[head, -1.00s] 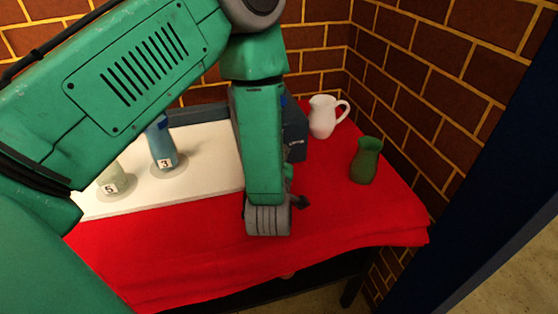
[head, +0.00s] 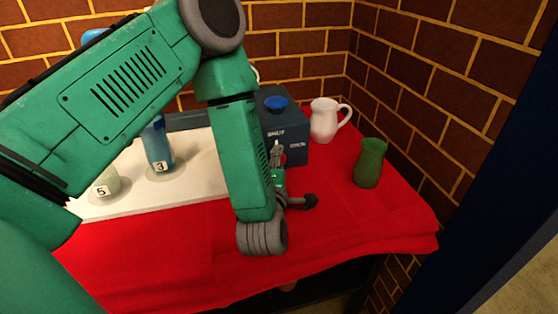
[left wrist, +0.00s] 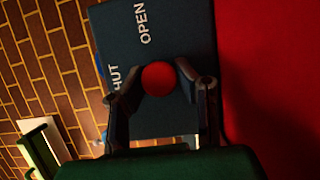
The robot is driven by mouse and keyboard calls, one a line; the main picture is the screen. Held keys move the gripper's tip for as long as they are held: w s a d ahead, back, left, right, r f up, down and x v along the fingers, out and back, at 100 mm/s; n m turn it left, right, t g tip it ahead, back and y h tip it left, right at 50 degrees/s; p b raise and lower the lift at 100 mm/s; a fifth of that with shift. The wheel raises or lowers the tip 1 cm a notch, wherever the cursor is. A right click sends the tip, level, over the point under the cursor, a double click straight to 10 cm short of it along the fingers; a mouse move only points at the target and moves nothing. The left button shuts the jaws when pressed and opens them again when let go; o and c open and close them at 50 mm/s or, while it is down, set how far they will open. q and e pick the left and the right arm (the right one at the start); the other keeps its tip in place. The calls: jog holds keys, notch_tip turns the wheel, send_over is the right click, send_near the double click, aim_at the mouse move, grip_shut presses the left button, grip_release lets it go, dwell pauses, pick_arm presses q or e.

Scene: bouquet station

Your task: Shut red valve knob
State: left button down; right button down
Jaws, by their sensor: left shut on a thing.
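The red valve knob (left wrist: 158,78) is a round ball in the left wrist view, on the face of a dark blue box (head: 290,128) lettered OPEN and SHUT. My left gripper (left wrist: 160,88) has one finger on each side of the knob and is shut on it. In the head view my left gripper (head: 277,150) reaches the front of the box, and the red knob is hidden there. My right gripper is in neither view.
A white jug (head: 323,122) and a green vase (head: 369,163) stand to the right. Bottles numbered 3 (head: 157,148) and 5 (head: 106,183) stand on a white board (head: 200,160). The red cloth (head: 180,240) is clear in front.

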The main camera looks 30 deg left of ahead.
pick_arm(q)
jog(key=shift+s+f, duration=0.2)
jog(key=shift+f, duration=0.15)
jog(key=c, duration=1.3)
grip_release()
jog(key=shift+o, duration=0.5)
jog(key=shift+r, duration=0.1)
jog(key=v, duration=0.3)
jog(key=shift+s+d, duration=0.15)
jog(key=shift+d, duration=0.05)
jog(key=v, duration=0.7)
jog(key=shift+s+d, duration=0.25)
jog(key=shift+s, duration=0.45)
